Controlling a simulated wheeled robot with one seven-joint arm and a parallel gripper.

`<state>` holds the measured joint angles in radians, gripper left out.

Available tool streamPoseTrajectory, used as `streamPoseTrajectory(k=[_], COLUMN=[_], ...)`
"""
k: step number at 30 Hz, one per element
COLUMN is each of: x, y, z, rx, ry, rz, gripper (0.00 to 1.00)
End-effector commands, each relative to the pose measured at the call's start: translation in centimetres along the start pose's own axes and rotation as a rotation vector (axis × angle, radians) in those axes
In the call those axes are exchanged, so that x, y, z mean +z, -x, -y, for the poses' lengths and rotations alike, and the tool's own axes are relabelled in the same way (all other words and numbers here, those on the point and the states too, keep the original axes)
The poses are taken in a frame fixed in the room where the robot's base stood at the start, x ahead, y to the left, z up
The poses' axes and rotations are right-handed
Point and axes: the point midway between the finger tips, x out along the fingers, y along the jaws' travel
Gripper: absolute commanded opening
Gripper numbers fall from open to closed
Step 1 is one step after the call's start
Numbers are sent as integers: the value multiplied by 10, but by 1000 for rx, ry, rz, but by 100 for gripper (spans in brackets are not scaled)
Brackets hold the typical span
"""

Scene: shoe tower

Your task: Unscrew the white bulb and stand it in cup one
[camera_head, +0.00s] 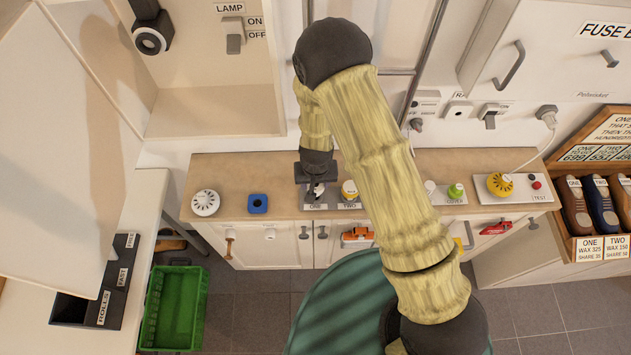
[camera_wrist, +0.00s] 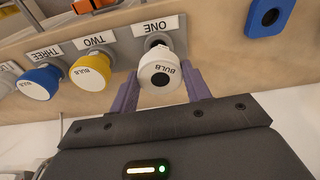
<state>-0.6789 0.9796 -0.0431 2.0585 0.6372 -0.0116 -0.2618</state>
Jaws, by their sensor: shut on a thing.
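The bulb is at the cup labelled ONE (camera_wrist: 157,40) on the wooden counter. I cannot tell whether its base is seated in the cup or just above it. In the head view my gripper mostly hides the bulb and cup.
A yellow bulb (camera_wrist: 88,75) stands at TWO and a blue one (camera_wrist: 40,82) at THREE, close beside cup one. A blue block with a hole (camera_head: 258,204) and a white round vented piece (camera_head: 206,203) lie left on the counter. A green crate (camera_head: 173,308) is on the floor.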

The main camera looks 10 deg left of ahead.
Motion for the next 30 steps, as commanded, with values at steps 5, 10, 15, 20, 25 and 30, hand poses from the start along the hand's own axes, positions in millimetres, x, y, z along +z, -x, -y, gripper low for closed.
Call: streamPoseTrajectory(k=[5, 10, 15, 20, 25, 30], x=[0, 1, 1, 2, 2, 2], y=[-4, -7, -11, -14, -17, -21], z=[0, 0, 0, 0, 0, 0], rx=[0, 0, 0, 0, 0, 0], ry=[0, 0, 0, 0, 0, -1], rz=[0, 0, 0, 0, 0, 0], gripper=[37, 37, 37, 37, 37, 37])
